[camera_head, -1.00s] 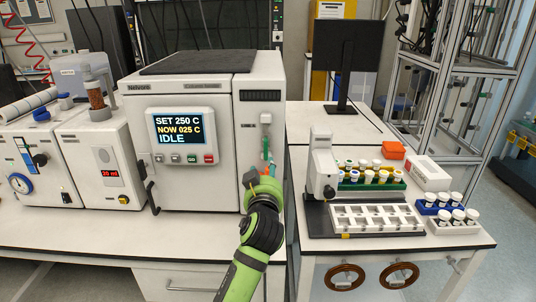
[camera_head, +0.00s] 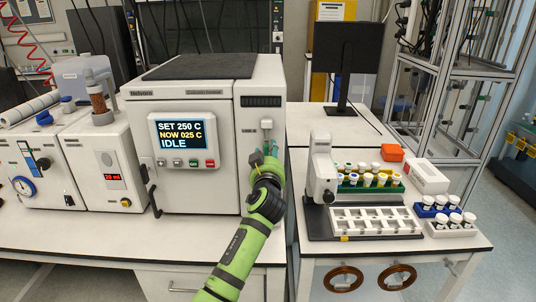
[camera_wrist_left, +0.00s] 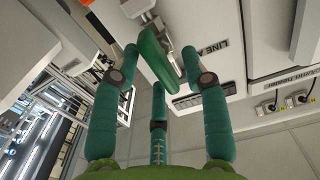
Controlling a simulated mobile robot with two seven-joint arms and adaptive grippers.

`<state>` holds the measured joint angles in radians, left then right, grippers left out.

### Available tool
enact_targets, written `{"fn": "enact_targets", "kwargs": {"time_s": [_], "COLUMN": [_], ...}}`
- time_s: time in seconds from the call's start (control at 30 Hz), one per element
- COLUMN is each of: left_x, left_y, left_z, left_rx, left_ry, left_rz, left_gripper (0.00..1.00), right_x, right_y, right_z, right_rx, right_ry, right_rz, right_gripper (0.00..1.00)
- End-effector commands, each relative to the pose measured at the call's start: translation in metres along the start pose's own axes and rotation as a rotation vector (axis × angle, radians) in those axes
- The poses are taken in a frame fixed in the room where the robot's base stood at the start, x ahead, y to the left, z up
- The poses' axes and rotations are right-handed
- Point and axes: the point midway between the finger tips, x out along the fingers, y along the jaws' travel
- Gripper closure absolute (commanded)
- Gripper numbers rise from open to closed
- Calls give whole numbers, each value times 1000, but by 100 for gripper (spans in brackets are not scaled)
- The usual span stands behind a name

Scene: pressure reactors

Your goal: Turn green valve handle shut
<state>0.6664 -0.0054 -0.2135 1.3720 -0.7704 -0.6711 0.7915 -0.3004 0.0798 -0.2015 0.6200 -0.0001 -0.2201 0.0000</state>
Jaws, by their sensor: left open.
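The green valve handle (camera_wrist_left: 156,60) is a long rounded lever on a pale fitting. In the left wrist view it lies between the fingertips of my left gripper (camera_wrist_left: 161,64), with visible gaps on both sides. The gripper is open, with its teal fingers spread around the handle. In the head view my left gripper (camera_head: 264,157) is at the right front of the white reactor cabinet (camera_head: 205,190), just below the pale valve fitting (camera_head: 267,126). There the gripper mostly hides the handle. My right gripper is not in view.
The reactor display (camera_head: 180,133) reads SET 250 C, NOW 025 C, IDLE. To the right stand a white dosing device (camera_head: 320,165), a tray with square wells (camera_head: 375,220) and vial racks (camera_head: 370,187). A white pump unit (camera_head: 95,160) stands left.

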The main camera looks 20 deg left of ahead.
Motion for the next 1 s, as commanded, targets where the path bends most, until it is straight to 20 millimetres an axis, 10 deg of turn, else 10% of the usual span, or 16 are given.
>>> {"fn": "enact_targets", "kwargs": {"time_s": [0.1, 0.2, 1.0], "left_x": [0, 0, 0], "left_y": [0, 0, 1], "left_z": [0, 0, 2], "left_rx": [0, 1, 272], "left_ry": [0, 0, -1], "left_rz": [0, 0, -1], "left_gripper": [59, 99, 100], "right_x": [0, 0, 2], "right_y": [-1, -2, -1], "right_z": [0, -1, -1], "right_rx": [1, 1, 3], "right_ry": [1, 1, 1], "right_rz": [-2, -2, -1], "right_gripper": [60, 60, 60]}}
